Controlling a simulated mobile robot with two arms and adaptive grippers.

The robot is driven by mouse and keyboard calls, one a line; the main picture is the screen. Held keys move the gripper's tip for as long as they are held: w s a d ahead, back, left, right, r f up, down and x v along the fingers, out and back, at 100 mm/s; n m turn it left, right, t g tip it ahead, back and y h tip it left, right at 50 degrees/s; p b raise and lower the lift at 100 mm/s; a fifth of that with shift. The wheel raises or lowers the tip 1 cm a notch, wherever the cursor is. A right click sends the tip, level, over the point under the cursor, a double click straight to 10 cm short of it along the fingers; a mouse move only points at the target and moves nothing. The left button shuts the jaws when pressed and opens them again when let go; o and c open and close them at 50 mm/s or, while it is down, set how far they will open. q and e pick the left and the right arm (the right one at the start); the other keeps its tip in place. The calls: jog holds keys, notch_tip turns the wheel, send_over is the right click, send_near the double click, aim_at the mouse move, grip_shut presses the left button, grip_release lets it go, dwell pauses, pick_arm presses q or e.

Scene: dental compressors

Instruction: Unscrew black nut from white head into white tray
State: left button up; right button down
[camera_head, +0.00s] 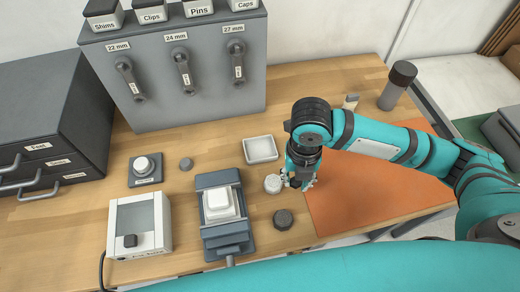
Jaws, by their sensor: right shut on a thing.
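My right gripper (298,184) points down at the left edge of the orange mat. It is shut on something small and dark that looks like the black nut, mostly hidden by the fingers. A round white part (272,184) stands on the wood just left of the fingers; I cannot tell whether they touch. A white block-shaped head (221,202) sits in the grey vise (227,240), with no black nut visible on top. The white tray (261,149) lies behind the round part and looks empty. My left gripper is out of view.
A dark knurled disc (283,219) lies right of the vise. A white box (138,226) with a black knob stands at left. A small grey disc (186,164), a tool rack (180,70) and a dark bottle (397,85) stand farther back. The orange mat (350,205) looks clear.

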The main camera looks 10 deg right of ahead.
jog(key=shift+s+a+f+n, duration=0.1)
jog(key=shift+f+n, duration=0.05)
jog(key=shift+n, duration=0.4)
jog(key=shift+a+f+n, duration=0.1)
jog(key=shift+f+n, duration=0.05)
jog(key=shift+n, duration=0.4)
jog(key=shift+w, duration=0.25)
jog(key=p, duration=0.3)
send_over(260, 151)
jog(key=shift+w+f, duration=0.1)
jog(key=shift+f, duration=0.65)
notch_tip(260, 151, down, 3)
jog(key=shift+r+p, duration=0.2)
jog(key=shift+p, duration=0.55)
jog(key=shift+f, duration=0.5)
jog(key=shift+f, duration=0.1)
jog(key=c, duration=1.5)
grip_release()
jog(key=shift+f, duration=0.1)
jog(key=shift+o, duration=0.7)
